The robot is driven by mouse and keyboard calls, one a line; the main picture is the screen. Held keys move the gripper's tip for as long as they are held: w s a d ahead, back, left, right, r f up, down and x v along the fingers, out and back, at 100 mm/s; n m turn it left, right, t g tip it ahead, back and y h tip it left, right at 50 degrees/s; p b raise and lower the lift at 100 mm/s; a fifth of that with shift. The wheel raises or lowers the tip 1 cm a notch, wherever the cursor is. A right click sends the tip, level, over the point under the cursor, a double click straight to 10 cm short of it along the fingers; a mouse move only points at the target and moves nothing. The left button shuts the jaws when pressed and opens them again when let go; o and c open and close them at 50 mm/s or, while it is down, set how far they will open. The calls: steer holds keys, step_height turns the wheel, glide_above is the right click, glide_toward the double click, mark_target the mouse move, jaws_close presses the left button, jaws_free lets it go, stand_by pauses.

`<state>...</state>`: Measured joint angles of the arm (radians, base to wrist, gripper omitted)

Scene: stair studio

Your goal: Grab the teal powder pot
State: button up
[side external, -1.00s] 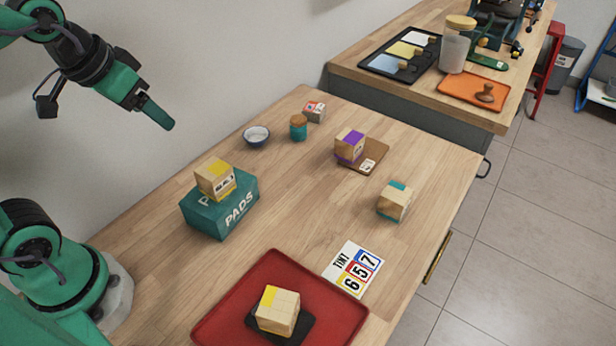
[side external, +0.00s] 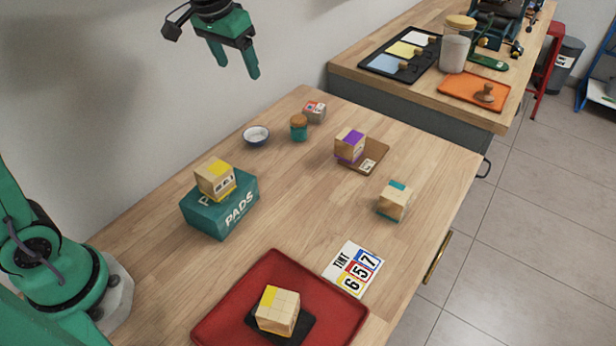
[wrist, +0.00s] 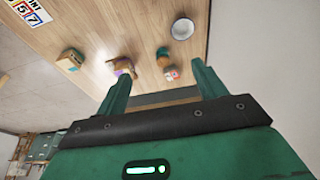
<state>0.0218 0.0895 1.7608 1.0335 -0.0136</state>
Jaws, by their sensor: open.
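The teal powder pot (side external: 299,133) is a small teal jar with a brown lid, standing upright toward the back of the wooden bench. In the wrist view the pot (wrist: 162,51) shows small, in the gap between my fingers and beyond their tips. My gripper (side external: 236,68) is open and empty, high above the bench, to the upper left of the pot in the side view. Its two green fingers also show in the wrist view (wrist: 162,72). They are well apart from the pot.
A bowl (side external: 256,136) stands left of the pot, and a small grey-and-red box (side external: 314,112) close behind it. A purple-marked block (side external: 350,145) sits on a brown board to the right. A block-topped teal box (side external: 214,217) and a red tray (side external: 220,311) lie nearer.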

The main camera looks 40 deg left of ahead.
steer(key=w+f+g, duration=0.1)
steer(key=w+f, duration=0.6)
steer(key=w, duration=0.3)
steer(key=g, duration=0.1)
glide_above(298, 119)
steer(key=f, duration=0.9)
steer(key=shift+s+f, duration=0.2)
steer(key=shift+s, duration=0.1)
steer(key=shift+w+f, duration=0.1)
steer(key=shift+f, duration=0.15)
steer(key=shift+f, duration=0.15)
steer(key=shift+w+f, duration=0.15)
steer(key=shift+f, duration=1.75)
steer(key=shift+w+f, duration=0.1)
steer(key=shift+f, duration=1.75)
steer(key=c, duration=1.1)
